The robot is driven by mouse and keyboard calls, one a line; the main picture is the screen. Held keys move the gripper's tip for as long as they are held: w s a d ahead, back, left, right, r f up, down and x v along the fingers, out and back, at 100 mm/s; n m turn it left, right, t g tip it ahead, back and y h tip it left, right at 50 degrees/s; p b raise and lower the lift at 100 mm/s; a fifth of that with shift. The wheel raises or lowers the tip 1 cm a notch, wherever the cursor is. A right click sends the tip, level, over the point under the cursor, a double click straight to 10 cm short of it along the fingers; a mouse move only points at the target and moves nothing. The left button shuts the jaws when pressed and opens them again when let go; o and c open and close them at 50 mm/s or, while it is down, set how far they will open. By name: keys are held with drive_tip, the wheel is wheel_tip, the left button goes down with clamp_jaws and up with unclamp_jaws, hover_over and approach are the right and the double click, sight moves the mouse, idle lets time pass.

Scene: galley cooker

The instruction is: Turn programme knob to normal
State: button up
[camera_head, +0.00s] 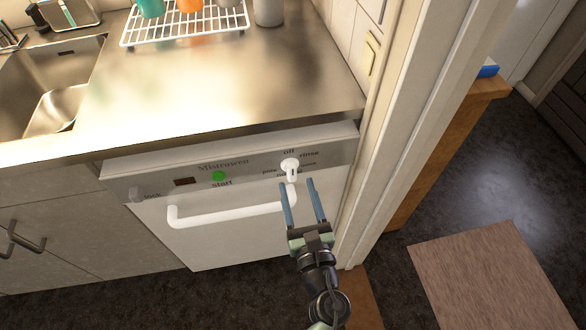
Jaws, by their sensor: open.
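The programme knob (290,169) is white and sits on the right part of the dishwasher's grey control panel (251,172). Labels around it read "off" above and "rinse" to the upper right; the lower ones are too small or partly covered to read surely. Its exact pointer setting is hard to tell. My gripper (301,182) is open and empty, its two blue fingers reaching up toward the panel. The fingertips appear just below and right of the knob. I cannot tell whether they touch it.
A white bar handle (228,215) crosses the dishwasher door (235,243), left of my fingers. A green start button (219,176) is further left on the panel. The steel worktop (240,95) overhangs above. A door frame (404,110) stands close on the right.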

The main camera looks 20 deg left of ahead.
sight(293, 169)
drive_tip(key=shift+x, duration=2.7)
clamp_jaws()
